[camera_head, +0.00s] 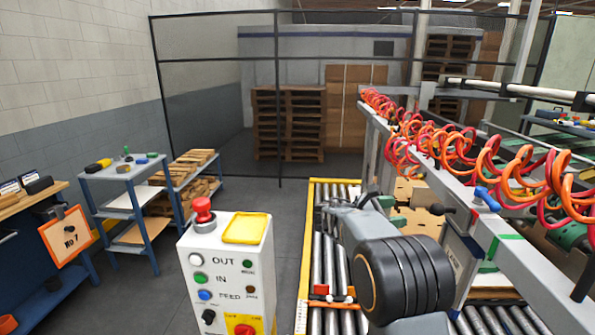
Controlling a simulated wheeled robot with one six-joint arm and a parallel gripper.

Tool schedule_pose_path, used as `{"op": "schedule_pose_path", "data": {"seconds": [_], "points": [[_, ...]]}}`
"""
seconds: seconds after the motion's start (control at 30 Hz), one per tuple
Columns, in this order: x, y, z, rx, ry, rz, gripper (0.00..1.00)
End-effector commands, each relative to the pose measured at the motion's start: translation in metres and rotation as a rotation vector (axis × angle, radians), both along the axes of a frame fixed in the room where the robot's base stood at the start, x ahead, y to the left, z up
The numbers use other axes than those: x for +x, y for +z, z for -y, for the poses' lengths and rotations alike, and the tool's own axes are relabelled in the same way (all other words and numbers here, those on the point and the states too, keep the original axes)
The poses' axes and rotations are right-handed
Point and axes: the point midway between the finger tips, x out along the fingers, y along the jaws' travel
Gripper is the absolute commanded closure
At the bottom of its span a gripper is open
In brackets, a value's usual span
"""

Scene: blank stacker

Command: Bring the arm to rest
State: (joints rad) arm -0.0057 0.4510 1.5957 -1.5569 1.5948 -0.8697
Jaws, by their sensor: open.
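My gripper (369,199) shows small and dark at the far end of the arm, partly hidden by the link. It is open, and I see nothing held in it. Its fingertips are too small to make out clearly.
A white control box (228,275) with coloured buttons and a red knob stands left of the conveyor (320,262). A grey rail (500,235) hung with coiled red and orange hoses runs close on the right. Blue workbenches stand left. Grey floor (150,295) is free between.

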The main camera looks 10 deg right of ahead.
Motion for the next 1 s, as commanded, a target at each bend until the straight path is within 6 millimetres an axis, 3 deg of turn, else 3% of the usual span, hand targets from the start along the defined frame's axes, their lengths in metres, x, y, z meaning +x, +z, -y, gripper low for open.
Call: {"op": "schedule_pose_path", "data": {"seconds": [0.07, 0.17, 0.3, 0.4, 0.5, 0.7, 0.83, 1.0], "points": [[0.003, -0.011, 0.000, 0.050, 0.016, 0.069, 0.33], [-0.007, -0.056, -0.004, 0.215, -0.005, 0.150, 0.33], [-0.053, -0.107, -0.028, 0.547, -0.132, 0.373, 0.33], [-0.096, -0.128, -0.059, 0.793, -0.288, 0.586, 0.33], [-0.139, -0.137, -0.096, 1.015, -0.480, 0.813, 0.33], [-0.198, -0.134, -0.153, 1.313, -0.783, 1.136, 0.33], [-0.221, -0.126, -0.171, 1.425, -0.857, 1.229, 0.33], [-0.236, -0.113, -0.175, 1.485, -0.839, 1.284, 0.33]]}}
